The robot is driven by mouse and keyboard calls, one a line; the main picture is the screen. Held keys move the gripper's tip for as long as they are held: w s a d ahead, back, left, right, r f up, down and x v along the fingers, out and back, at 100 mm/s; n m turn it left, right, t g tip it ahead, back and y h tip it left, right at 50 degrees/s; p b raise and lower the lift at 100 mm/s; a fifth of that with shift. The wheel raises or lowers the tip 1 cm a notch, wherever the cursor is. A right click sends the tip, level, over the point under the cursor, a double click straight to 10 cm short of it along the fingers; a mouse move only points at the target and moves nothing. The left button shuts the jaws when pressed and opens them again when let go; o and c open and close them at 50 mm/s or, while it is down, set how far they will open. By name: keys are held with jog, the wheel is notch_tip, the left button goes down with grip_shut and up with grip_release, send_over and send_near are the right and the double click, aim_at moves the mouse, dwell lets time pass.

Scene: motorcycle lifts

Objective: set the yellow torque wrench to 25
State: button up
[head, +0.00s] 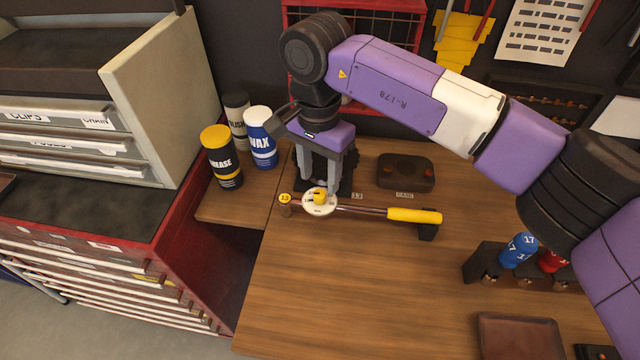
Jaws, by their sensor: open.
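The yellow torque wrench (413,215) lies across the wooden bench, its yellow grip to the right resting on a small black block (428,232). Its head with a yellow cap marked 13 (285,198) is at the left. A round white dial (320,208) with a yellow knob (320,196) sits on the shaft near the head. The dial's numbers are too small to read. My gripper (319,192) points down over the dial. Its grey fingers are open, one on each side of the knob. I cannot tell whether they touch it.
A yellow grease can (222,158), a blue wax can (260,138) and a dark polish can (237,115) stand left of my gripper. A dark box (405,172) lies behind the wrench. A socket holder (485,265) and brown tray (520,335) are at right. The bench's front middle is clear.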

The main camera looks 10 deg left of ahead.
aim_at(319, 194)
jog(key=shift+f+p, duration=0.4)
jog(key=shift+f, duration=1.9)
grip_shut()
